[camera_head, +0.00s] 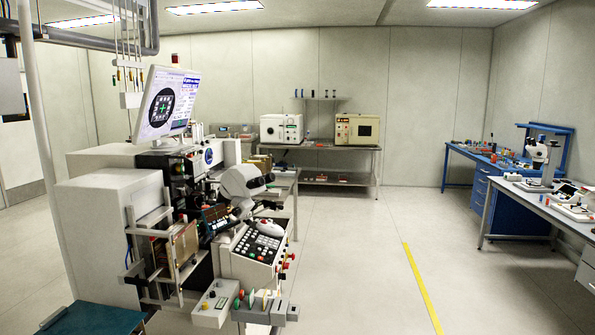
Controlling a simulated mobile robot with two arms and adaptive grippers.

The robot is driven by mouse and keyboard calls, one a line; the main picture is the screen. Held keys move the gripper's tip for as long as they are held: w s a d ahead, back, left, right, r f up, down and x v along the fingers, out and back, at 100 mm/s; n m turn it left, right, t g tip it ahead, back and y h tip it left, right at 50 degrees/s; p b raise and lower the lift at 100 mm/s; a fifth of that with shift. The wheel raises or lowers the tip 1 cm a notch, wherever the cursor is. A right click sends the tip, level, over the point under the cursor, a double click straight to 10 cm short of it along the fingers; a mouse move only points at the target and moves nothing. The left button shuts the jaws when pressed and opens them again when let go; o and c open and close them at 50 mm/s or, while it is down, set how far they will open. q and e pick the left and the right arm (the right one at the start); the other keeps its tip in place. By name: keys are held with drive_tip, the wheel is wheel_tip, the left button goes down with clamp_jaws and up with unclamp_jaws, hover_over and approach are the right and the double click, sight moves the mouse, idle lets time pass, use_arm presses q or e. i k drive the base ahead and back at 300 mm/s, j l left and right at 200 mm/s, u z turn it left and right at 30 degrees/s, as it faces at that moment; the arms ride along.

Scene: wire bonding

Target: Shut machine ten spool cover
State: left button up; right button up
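A wire bonding machine (110,210) stands at the left, with a white monitor (167,103) on top and a binocular microscope (243,183) at its front. A round blue disc (209,156) shows on its upper front housing; I cannot tell whether this is the spool cover or its spool. No number ten is readable on the machine. Neither of my grippers is in view.
A sloped control panel (256,247) juts out at the machine's front. A metal table (340,148) with two instruments stands at the back wall. Blue (478,165) and grey (536,202) workbenches line the right. The floor (350,260) between is clear, with a yellow line (421,287).

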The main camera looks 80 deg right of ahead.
sight(188, 164)
drive_tip(key=z, duration=1.9)
drive_tip(key=i+l+u, duration=0.15)
drive_tip(key=i+l, duration=0.1)
drive_tip(key=i, duration=0.05)
